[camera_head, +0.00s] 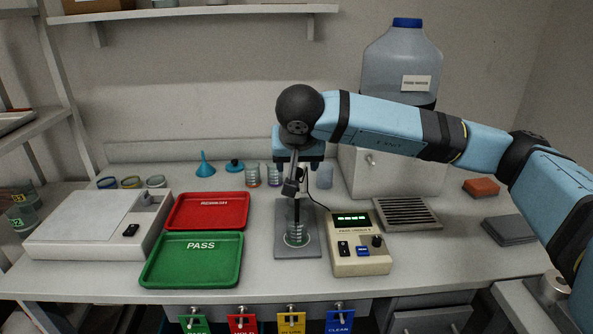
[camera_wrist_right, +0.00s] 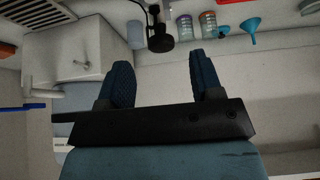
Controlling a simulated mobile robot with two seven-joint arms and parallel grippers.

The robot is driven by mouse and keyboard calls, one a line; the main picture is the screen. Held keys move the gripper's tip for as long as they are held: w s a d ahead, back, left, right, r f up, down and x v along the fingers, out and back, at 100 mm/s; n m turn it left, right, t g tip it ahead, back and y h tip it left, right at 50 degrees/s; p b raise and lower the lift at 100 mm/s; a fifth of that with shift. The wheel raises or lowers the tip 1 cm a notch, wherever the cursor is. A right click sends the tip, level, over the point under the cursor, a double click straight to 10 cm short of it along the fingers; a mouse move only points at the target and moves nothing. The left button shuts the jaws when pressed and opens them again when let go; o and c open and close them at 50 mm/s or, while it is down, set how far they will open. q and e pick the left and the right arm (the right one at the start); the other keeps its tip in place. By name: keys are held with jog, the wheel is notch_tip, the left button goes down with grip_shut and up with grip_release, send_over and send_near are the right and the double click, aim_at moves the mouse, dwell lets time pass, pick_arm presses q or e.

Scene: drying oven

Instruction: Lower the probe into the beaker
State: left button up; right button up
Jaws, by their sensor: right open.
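The beaker (camera_head: 296,239) is clear and stands on the grey stand plate (camera_head: 284,251) in the middle of the bench. The dark probe (camera_head: 297,212) hangs upright above it from the stand's holder; I cannot tell whether its tip is below the rim. My right gripper (camera_wrist_right: 158,62) is open, its two dark blue fingers apart with nothing between them. A black round knob (camera_wrist_right: 160,43) shows just beyond the fingertips in the right wrist view. In the head view my right arm and wrist hide the stand's upper part. My left gripper is not in view.
A beige meter (camera_head: 358,254) with a green display stands right of the beaker. Green (camera_head: 191,280) and red (camera_head: 170,211) trays lie to the left. Cups (camera_head: 252,177) and a blue funnel (camera_head: 205,167) stand behind. A white cabinet (camera_head: 372,190) with a water carboy (camera_head: 400,60) is at the back right.

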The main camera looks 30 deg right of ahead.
jog(key=v, duration=0.7)
jog(key=shift+s+r, duration=0.15)
jog(key=shift+a, duration=0.15)
